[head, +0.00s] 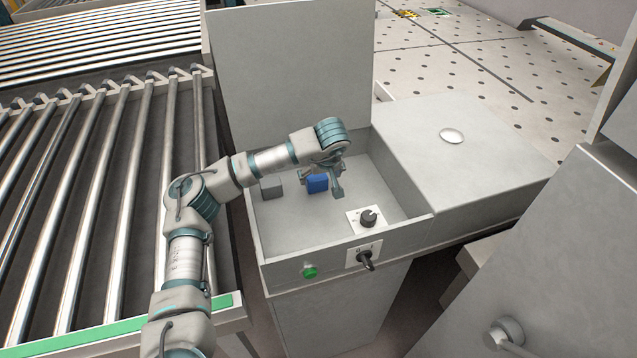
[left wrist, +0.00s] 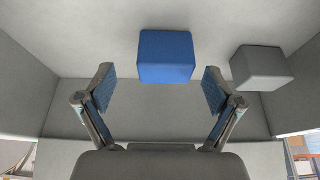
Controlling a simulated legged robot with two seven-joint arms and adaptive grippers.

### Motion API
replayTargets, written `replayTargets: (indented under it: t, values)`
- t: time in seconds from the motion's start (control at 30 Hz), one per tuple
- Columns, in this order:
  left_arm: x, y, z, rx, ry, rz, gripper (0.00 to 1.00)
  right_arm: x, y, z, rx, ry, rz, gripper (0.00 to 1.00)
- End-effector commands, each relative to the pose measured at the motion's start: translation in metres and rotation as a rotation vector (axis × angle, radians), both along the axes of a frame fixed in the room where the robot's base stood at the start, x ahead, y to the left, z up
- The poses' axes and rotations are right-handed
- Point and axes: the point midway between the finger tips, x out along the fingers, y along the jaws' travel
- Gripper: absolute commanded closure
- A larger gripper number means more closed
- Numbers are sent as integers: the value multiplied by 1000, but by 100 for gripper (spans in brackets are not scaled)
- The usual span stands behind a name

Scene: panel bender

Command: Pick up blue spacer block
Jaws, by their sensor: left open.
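The blue spacer block (head: 317,184) lies on the floor of an open grey box (head: 385,192). In the left wrist view the blue block (left wrist: 166,57) sits between and just beyond the fingertips. My left gripper (head: 325,182) reaches down into the box at the block, its fingers apart. In the left wrist view my left gripper (left wrist: 158,88) is open and empty, with a gap on each side of the block. In the head view the fingers and wrist hide part of the block. My right gripper is not in view.
A grey block (head: 271,187) lies beside the blue one, also seen in the left wrist view (left wrist: 259,68). Box walls surround them. The raised lid (head: 290,70) stands behind. A knob (head: 368,218) and green button (head: 310,272) are at the front. Rollers (head: 90,190) lie left.

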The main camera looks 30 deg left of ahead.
Motion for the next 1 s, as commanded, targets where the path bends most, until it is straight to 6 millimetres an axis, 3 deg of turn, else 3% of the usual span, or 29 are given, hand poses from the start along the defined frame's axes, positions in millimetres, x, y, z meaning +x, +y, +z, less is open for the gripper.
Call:
replayTargets:
  t: [0.2, 0.47, 0.73, 0.8, 1.0]
  values:
    - [6, 12, -29, -3, 3, 2, 8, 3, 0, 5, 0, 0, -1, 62]
    - [7, 12, -30, -3, 2, 1, 8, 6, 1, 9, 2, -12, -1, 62]
    - [7, 9, -29, 0, 1, 0, 76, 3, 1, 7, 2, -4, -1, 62]
    - [7, 9, -29, 0, 1, 0, 82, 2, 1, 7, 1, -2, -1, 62]
    - [7, 12, -29, -3, 1, 2, 82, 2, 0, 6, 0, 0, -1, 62]
